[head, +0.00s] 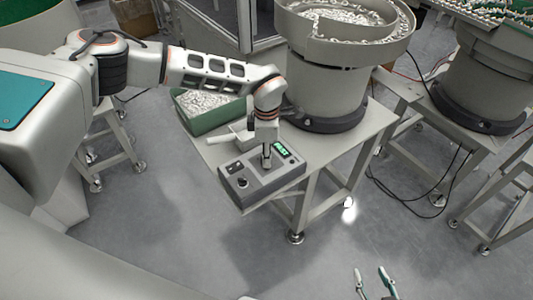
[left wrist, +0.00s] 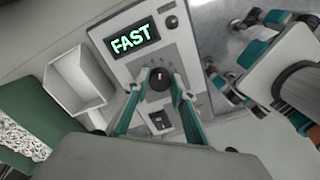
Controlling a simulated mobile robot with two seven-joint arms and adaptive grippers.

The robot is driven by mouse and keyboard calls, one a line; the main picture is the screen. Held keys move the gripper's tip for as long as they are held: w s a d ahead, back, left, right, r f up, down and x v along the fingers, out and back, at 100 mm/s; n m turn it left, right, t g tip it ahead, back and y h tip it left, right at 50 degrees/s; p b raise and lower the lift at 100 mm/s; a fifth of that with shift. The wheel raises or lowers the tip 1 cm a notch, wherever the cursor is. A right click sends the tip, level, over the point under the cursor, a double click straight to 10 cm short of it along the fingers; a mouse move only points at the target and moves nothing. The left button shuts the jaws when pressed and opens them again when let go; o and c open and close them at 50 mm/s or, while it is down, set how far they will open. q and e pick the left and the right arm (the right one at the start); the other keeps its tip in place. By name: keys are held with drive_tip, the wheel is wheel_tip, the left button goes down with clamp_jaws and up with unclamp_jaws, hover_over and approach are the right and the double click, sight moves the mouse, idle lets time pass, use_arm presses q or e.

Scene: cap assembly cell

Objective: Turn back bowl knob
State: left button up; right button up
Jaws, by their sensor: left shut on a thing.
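A grey control box (head: 235,190) sits on the table's front corner, below a vibratory bowl feeder (head: 325,90). Its lit display (left wrist: 133,40) reads FAST in green. My left gripper (head: 266,163) points down at the box. In the left wrist view its two teal fingers (left wrist: 160,77) are shut on a black round knob (left wrist: 159,84), one finger on each side. A second black knob (left wrist: 171,22) and a rocker switch (left wrist: 160,120) are on the same panel. My right gripper (head: 374,278) is open and empty over the floor at the bottom of the head view.
A green bin (head: 207,122) of small light parts and a white scoop (head: 222,139) are on the table beside the box. A second bowl feeder (head: 490,85) stands at the right, with cables on the floor between. The floor in front is clear.

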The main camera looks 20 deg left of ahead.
use_arm(q)
drive_tip(key=shift+n, duration=2.3)
drive_tip(key=o, duration=1.1)
wheel_tip(320, 180, up, 12)
